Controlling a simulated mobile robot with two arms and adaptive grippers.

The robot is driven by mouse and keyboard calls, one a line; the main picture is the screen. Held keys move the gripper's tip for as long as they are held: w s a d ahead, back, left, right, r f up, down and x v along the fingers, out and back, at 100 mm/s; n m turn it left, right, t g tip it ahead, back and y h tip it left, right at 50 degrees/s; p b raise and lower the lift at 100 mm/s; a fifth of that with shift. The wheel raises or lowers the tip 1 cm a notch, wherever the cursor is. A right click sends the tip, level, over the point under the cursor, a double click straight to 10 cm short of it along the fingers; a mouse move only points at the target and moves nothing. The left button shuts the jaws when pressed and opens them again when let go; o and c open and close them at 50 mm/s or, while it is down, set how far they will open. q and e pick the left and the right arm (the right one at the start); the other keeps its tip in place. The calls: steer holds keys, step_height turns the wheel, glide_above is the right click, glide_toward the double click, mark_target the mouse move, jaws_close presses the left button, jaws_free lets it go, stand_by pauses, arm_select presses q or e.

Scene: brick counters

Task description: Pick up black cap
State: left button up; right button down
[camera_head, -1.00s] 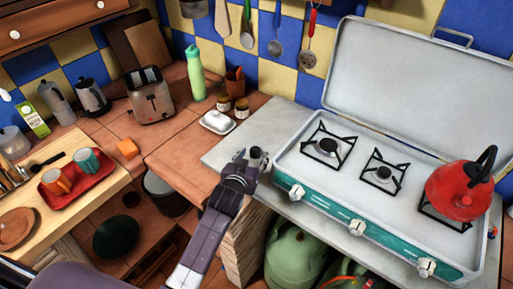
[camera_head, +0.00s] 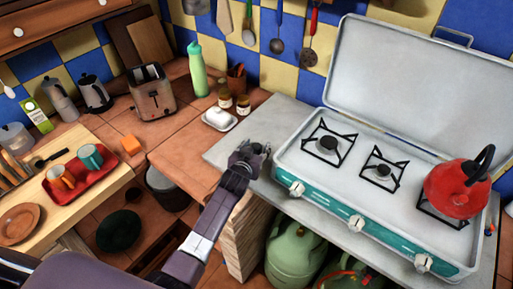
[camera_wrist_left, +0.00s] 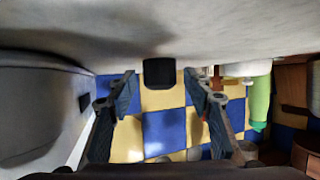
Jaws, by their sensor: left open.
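The black cap (camera_wrist_left: 159,72) is a small dark block in the left wrist view, where the picture is upside down. It stands on the grey worktop (camera_wrist_left: 200,30), centred between my two fingertips. My left gripper (camera_head: 250,152) is open, low at the left front of the grey worktop in the head view. It also shows in the left wrist view (camera_wrist_left: 160,84), with one finger on each side of the cap and gaps visible between. In the head view I cannot make out the cap; the gripper seems to hide it. My right gripper is not in view.
The camping stove (camera_head: 330,200) with raised lid stands just right of the gripper, with a red kettle (camera_head: 456,190) on it. A white butter dish (camera_head: 219,119), jars and a green bottle (camera_head: 197,70) stand behind left. The front worktop left of the stove is clear.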

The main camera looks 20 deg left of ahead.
arm_select(q)
steer(key=c, duration=0.9)
steer(key=shift+c, duration=0.2)
